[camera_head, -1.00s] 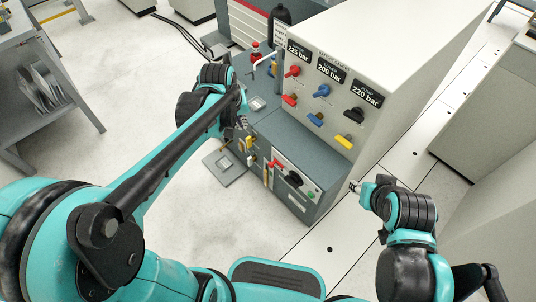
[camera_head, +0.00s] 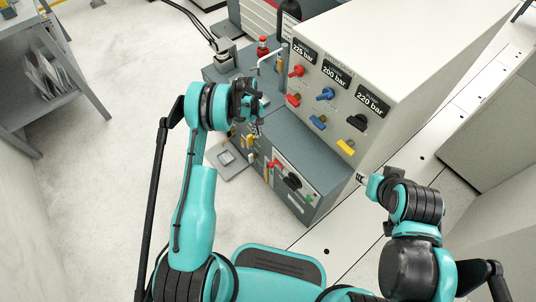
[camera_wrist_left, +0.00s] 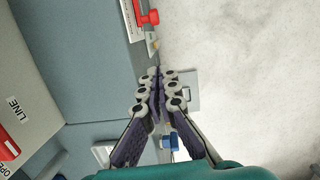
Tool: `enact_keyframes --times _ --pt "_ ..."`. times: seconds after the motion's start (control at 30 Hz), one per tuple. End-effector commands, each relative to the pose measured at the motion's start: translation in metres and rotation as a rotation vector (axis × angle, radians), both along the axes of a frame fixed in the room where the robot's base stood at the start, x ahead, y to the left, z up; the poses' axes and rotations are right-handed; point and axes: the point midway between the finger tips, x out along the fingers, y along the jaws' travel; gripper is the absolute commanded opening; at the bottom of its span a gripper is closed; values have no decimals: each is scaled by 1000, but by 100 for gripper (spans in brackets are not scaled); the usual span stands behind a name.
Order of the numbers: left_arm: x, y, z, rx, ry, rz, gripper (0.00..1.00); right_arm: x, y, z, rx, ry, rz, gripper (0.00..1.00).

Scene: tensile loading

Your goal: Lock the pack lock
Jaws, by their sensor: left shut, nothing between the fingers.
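No label reading "pack lock" is legible, so I cannot tell which control it is. The lower grey cabinet's front panel carries a red handle (camera_head: 270,165), a black knob (camera_head: 292,181) and a green button (camera_head: 310,198). My left gripper (camera_head: 256,130) is over the cabinet's left front edge, near a yellow handle (camera_head: 249,142). In the left wrist view my left gripper (camera_wrist_left: 156,74) is shut and empty, its fingertips apart from a red knob (camera_wrist_left: 151,18). A blue part (camera_wrist_left: 170,142) is partly hidden behind the fingers. My right gripper (camera_head: 361,178) is right of the cabinet, small and unclear.
The tall white panel box (camera_head: 405,50) carries red, blue, black and yellow levers under pressure labels. A bent metal rod and a red knob (camera_head: 263,45) stand on the cabinet behind my left gripper. A shelf (camera_head: 75,95) stands left.

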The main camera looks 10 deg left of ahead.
Motion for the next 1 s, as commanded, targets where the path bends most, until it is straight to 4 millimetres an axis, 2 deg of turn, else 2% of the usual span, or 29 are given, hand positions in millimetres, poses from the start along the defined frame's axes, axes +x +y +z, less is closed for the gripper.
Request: enact_keyframes --times 0.03,0.1,0.2,0.67,0.83,1.0 --pt "0 1 -13 -3 12 13 0 0 0 1 0 0 0 40" --pt "-2 1 -24 -5 27 28 0 0 0 1 0 0 0 40" --pt "-3 1 -34 -7 38 40 0 0 0 1 0 0 0 40" --pt "-4 1 -41 -7 41 43 0 0 0 -1 0 0 0 40" --pt "-6 -3 -63 -7 41 43 0 0 0 -10 0 0 0 40" --pt "-10 -8 -100 -7 41 42 0 0 0 -25 0 0 0 40"
